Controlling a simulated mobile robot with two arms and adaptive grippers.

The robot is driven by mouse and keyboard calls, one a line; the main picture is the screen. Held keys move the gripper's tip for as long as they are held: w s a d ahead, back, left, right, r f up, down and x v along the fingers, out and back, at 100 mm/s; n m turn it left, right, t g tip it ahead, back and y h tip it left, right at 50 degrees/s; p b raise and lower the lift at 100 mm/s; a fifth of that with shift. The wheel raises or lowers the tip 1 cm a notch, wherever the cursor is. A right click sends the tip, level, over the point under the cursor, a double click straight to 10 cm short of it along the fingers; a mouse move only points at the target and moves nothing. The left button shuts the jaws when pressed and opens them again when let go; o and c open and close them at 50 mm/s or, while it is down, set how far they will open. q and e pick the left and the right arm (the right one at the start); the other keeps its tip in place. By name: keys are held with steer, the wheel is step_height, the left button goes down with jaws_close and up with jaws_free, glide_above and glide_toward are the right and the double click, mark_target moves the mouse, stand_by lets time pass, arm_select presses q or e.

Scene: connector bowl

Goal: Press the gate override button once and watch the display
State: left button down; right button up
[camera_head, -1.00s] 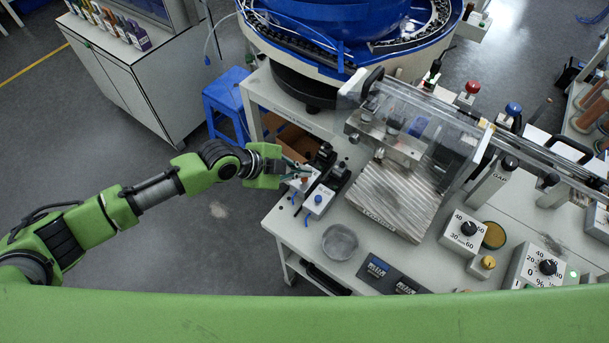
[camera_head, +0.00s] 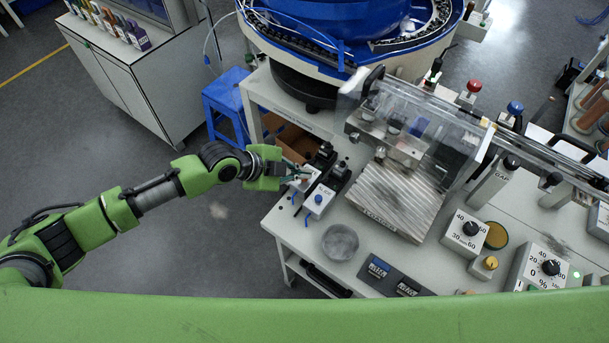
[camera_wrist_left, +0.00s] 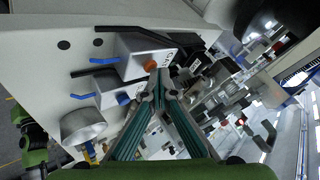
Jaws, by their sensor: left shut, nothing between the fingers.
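My left gripper (camera_head: 298,178) is shut and empty, with its tips at a small grey button box (camera_head: 308,185) near the left edge of the worktable. In the left wrist view my left gripper (camera_wrist_left: 160,78) has its tips close to an orange button (camera_wrist_left: 150,65) on the box; I cannot tell whether they touch it. The lettering on this box is only partly readable. Beside it is a second grey box with a blue button (camera_head: 318,199). My right gripper is not in view.
A round grey dish (camera_head: 340,242) stands in front of the boxes. Black fixtures (camera_head: 325,155) stand just behind them. A clear-covered machine (camera_head: 410,125) and a blue bowl feeder (camera_head: 335,20) lie further back. A blue stool (camera_head: 226,105) stands left of the table.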

arm_select(q)
steer(key=shift+r+p, duration=0.75)
steer(key=shift+r, duration=0.15)
step_height(320, 180, up, 5)
steer(key=p, duration=0.4)
stand_by(0.9)
